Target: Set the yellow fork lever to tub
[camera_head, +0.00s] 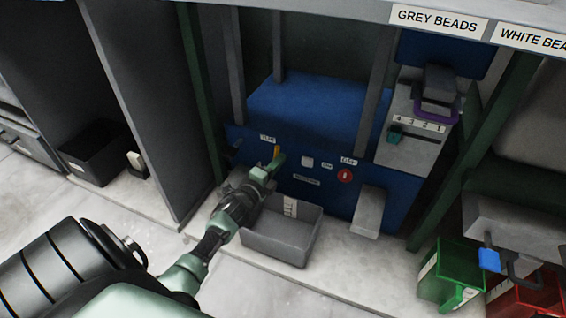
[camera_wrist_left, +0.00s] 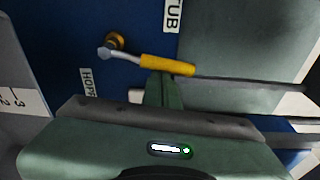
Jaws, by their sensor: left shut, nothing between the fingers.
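The yellow fork lever (camera_head: 277,152) is on the front of the blue press. In the left wrist view its yellow handle (camera_wrist_left: 168,65) runs rightward and slightly down from a brass pivot, on a bare metal shaft. The TUB label (camera_wrist_left: 172,15) is above the handle; the HOPPER label (camera_wrist_left: 88,80) is below left of the pivot. My left gripper (camera_head: 275,164) is shut and empty, its fingertips (camera_wrist_left: 160,80) right against or just under the handle; contact cannot be told. My right gripper is not in view.
A grey tub (camera_head: 280,245) stands below the press front, beneath my left arm. A red knob (camera_head: 345,175) and a grey chute (camera_head: 369,212) are to the right. A green post (camera_head: 203,90) is close on the left. Green (camera_head: 452,268) and red bins stand far right.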

